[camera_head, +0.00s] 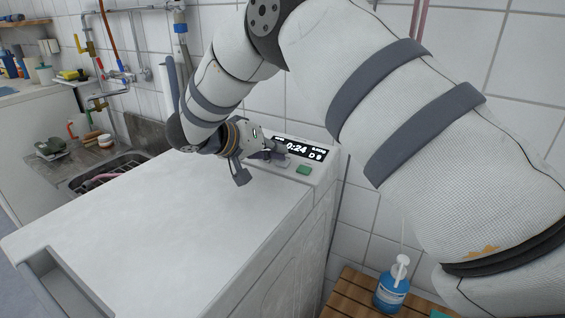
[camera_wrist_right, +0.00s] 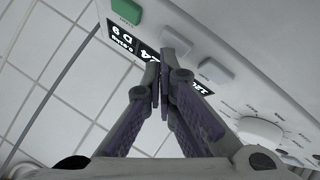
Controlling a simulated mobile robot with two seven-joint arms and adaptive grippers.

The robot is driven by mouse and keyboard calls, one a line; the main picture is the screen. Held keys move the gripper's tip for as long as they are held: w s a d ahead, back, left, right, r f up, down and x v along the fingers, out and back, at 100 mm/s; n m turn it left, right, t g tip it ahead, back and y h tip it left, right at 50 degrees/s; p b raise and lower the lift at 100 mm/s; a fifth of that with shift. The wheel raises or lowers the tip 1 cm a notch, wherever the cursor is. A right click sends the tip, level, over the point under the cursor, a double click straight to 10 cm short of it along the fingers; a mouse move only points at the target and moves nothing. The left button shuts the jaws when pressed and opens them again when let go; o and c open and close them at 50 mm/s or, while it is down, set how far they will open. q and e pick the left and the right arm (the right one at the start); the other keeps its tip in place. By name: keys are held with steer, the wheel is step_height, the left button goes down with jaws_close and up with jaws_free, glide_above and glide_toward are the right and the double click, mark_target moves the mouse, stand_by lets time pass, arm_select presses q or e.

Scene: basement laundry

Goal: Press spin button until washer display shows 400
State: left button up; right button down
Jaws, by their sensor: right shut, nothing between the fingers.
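The washer (camera_head: 150,220) has a white top and a rear panel with a lit black display (camera_head: 300,147). Large digits there read about 0:24. In the right wrist view the display (camera_wrist_right: 120,38) is upside down and partly covered by my fingers; small digits (camera_wrist_right: 199,88) at one end may start with 12, but are unclear. A green button (camera_wrist_right: 127,11) and two grey buttons (camera_wrist_right: 176,40) (camera_wrist_right: 216,72) line the panel. My right gripper (camera_head: 284,158) is shut and empty, its fingertips (camera_wrist_right: 160,68) near the first grey button. Contact cannot be told. My left gripper is out of view.
A white knob (camera_wrist_right: 260,132) sits farther along the panel. A blue pump bottle (camera_head: 392,288) stands on a slatted wooden surface (camera_head: 350,290) right of the washer. A sink (camera_head: 108,172) and pipes are at left. The washer's top is clear.

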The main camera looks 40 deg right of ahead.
steer(key=shift+d+f, duration=0.1)
steer(key=shift+f, duration=0.3)
stand_by(0.4)
steer(key=shift+r, duration=0.85)
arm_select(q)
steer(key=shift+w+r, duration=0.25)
arm_select(e)
steer(key=shift+a, duration=0.2)
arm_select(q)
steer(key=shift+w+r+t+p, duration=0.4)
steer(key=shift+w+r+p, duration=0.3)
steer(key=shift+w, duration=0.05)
arm_select(e)
steer(key=r, duration=0.1)
steer(key=a+r, duration=0.1)
steer(key=r, duration=0.2)
steer(key=shift+s+a+r, duration=0.15)
steer(key=shift+s+r, duration=0.1)
steer(key=shift+r, duration=0.1)
